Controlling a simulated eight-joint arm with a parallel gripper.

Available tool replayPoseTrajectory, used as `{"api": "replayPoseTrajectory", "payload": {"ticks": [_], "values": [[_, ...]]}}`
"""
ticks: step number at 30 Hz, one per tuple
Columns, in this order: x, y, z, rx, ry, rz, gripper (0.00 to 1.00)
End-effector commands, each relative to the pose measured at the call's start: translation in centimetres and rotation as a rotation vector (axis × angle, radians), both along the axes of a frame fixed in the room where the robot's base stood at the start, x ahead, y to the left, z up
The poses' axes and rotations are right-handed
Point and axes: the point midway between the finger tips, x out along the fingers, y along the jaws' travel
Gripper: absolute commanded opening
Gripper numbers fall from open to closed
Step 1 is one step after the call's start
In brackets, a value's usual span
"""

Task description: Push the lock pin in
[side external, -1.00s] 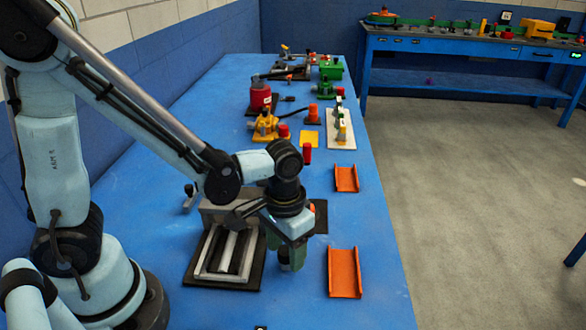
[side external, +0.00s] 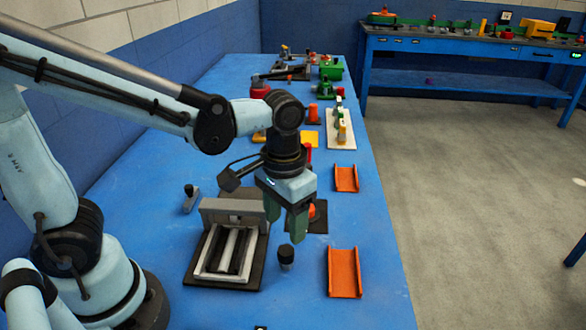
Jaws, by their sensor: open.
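A grey metal frame fixture (side external: 205,266) with rails inside and an upright plate at its back stands on a dark base near my arm. A short black-topped knob or pin (side external: 286,257) stands beside the fixture's right edge; it looks like the lock pin, but I cannot tell for sure or how deep it sits. My gripper (side external: 290,234), with green fingers, points down above and slightly behind this knob. It is open and empty, apart from the knob. An orange-red part on a dark plate (side external: 320,226) is partly hidden behind the fingers.
Two orange channel trays (side external: 344,272) and (side external: 346,179) lie to the right. A small grey lever with a black knob (side external: 190,198) is left of the fixture. A yellow square (side external: 309,139) and a white board (side external: 340,130) lie farther back.

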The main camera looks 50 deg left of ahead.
Motion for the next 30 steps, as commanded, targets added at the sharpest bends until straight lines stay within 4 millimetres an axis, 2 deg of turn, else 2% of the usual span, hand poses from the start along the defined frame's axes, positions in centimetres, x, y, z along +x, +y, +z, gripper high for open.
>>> {"api": "replayPoseTrajectory", "payload": {"ticks": [6,12,25,30], "values": [[0.0,0.0,2.8,0.000,0.000,0.000,0.59],[0.0,0.0,4.2,0.000,0.000,0.000,0.59],[0.0,0.1,4.5,-0.001,-0.003,0.000,0.59],[-0.1,1.4,4.5,-0.021,-0.083,0.005,0.59]]}}
